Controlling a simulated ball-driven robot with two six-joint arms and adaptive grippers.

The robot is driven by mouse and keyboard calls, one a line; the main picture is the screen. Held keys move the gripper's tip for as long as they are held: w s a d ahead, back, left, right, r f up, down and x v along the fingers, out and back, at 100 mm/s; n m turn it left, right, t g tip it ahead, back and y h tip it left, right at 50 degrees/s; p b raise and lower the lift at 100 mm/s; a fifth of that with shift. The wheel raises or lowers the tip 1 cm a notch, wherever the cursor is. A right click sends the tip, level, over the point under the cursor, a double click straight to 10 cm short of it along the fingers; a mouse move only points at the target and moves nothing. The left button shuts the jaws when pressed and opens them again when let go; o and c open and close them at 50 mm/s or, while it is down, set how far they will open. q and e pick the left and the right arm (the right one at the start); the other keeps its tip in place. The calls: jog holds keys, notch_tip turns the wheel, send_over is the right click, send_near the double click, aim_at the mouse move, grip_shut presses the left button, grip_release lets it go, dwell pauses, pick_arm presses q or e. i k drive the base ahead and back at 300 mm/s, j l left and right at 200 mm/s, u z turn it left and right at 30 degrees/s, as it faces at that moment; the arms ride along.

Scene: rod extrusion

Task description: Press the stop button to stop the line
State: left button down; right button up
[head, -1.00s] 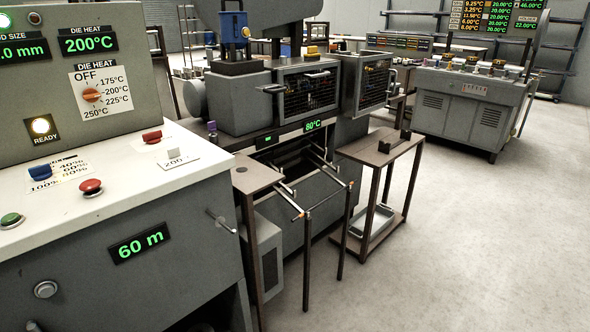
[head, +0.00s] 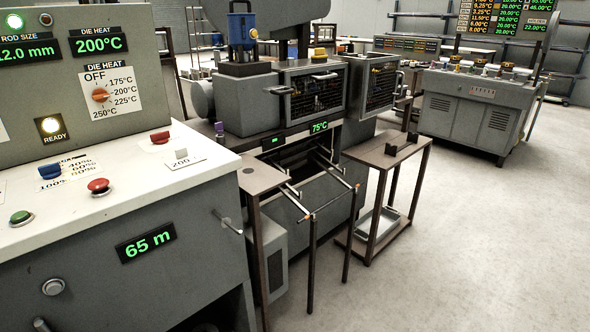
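On the white top of the grey control console (head: 200,165) at the left sit a red round button (head: 98,186) and a green round button (head: 21,217). No label on either button is readable, so I cannot tell from lettering which one is the stop button. The red one stands nearer the middle of the top, the green one at the left near the front edge. Neither of my grippers shows in the head view.
A blue knob (head: 50,171), a red knob (head: 160,137) and a white switch (head: 181,154) share the console top. A green display (head: 146,243) on its front reads 65 m. Open floor (head: 480,235) lies at the right.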

aim_at(98, 186)
jog(key=u, duration=1.3)
